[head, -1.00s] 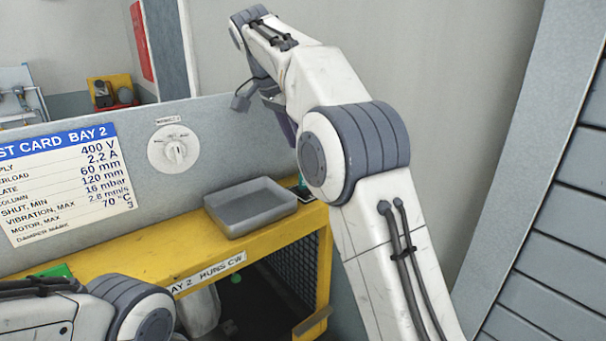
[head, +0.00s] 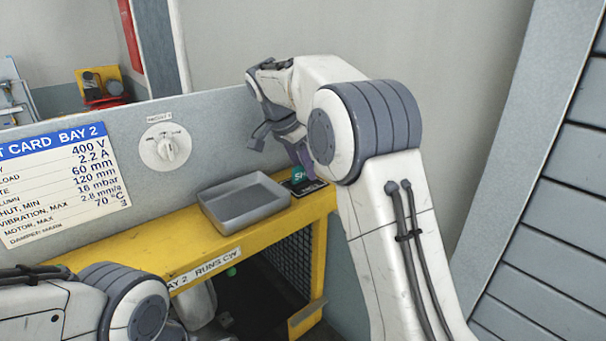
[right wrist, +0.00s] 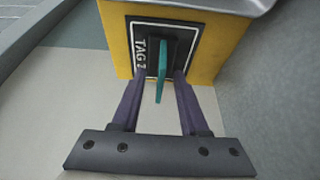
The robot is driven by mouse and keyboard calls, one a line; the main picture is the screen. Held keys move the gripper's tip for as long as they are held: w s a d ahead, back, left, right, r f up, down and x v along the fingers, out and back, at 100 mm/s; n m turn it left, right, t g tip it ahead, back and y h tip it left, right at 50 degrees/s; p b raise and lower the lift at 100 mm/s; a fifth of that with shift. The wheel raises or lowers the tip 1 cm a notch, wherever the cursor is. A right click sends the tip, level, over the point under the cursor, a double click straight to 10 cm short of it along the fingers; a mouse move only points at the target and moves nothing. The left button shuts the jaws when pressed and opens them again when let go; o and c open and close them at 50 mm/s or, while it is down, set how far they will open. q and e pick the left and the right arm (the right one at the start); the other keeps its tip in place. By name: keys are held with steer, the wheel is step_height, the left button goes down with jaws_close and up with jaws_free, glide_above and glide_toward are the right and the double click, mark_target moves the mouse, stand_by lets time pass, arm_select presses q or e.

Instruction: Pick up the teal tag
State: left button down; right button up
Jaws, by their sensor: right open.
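The teal tag (head: 299,174) stands upright at the right end of the yellow bench, with white letters partly showing. In the right wrist view the tag (right wrist: 162,66) is seen nearly edge-on, rising from a dark plate (right wrist: 141,58) labelled TAG. My right gripper (right wrist: 159,80) is open, its two purple fingers on either side of the tag with a gap at each side. In the head view the right gripper (head: 302,156) is just above the tag, partly hidden by my right arm. My left gripper is out of view.
A grey tray (head: 243,203) sits on the yellow bench (head: 150,247) just left of the tag. A grey panel (head: 219,129) with a white dial (head: 166,147) and a test card (head: 62,185) stands behind. A slatted grey panel (head: 560,220) is at the far right.

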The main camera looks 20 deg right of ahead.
jaws_close()
steer(key=shift+r, duration=0.15)
